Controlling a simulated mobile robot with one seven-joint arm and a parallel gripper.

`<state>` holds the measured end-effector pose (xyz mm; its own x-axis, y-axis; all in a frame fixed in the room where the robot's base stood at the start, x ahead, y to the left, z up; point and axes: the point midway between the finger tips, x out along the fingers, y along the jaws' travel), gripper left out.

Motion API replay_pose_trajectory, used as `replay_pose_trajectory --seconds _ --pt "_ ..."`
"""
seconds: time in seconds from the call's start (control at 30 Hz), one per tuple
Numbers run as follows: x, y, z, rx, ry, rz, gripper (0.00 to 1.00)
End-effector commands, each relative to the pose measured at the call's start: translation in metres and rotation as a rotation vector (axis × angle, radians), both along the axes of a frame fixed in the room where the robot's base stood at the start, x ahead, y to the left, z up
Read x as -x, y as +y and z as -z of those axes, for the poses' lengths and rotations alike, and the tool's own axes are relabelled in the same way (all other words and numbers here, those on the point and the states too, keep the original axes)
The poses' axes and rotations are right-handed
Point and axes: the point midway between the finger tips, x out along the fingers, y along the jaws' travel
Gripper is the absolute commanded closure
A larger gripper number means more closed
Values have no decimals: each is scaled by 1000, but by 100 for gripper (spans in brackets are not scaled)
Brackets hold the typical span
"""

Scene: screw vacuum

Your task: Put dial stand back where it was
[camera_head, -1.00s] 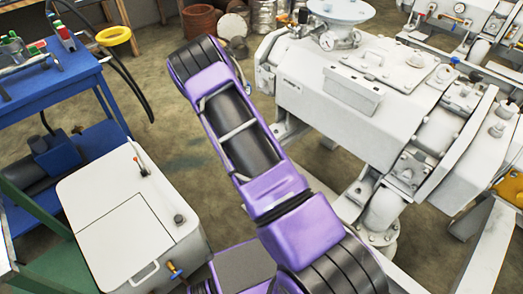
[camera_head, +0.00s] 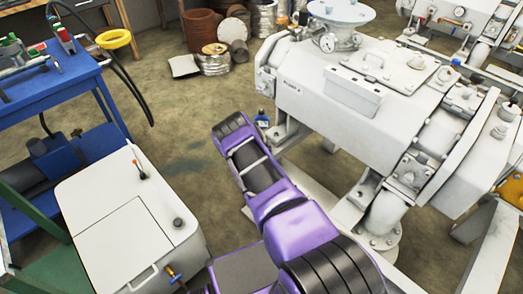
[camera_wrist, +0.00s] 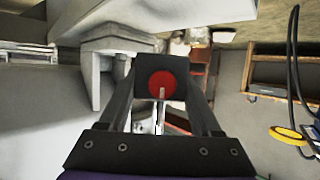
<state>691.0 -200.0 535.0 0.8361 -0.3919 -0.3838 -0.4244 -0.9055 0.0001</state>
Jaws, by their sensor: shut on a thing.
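In the wrist view, my gripper (camera_wrist: 160,92) has its two dark fingers closing in on a black block with a round red face. I take this block to be the dial stand (camera_wrist: 145,68). It sits between the fingertips. A thin silver piece shows in front of the red face and a pale metal part shows below it. The dial itself cannot be made out. In the head view, my purple arm shows but my gripper and the dial stand are hidden. The held thing appears clear of any surface in the wrist view.
A large grey vacuum machine (camera_head: 330,95) stands right of my arm. Drums (camera_head: 200,28) stand at the back.

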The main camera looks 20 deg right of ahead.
Motion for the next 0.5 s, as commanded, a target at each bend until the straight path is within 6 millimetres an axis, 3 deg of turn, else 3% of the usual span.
replay_pose_trajectory --seconds 0.3,0.5 --pt "-2 0 34 2 -6 -2 100" --pt "-2 0 38 2 -7 -2 100"
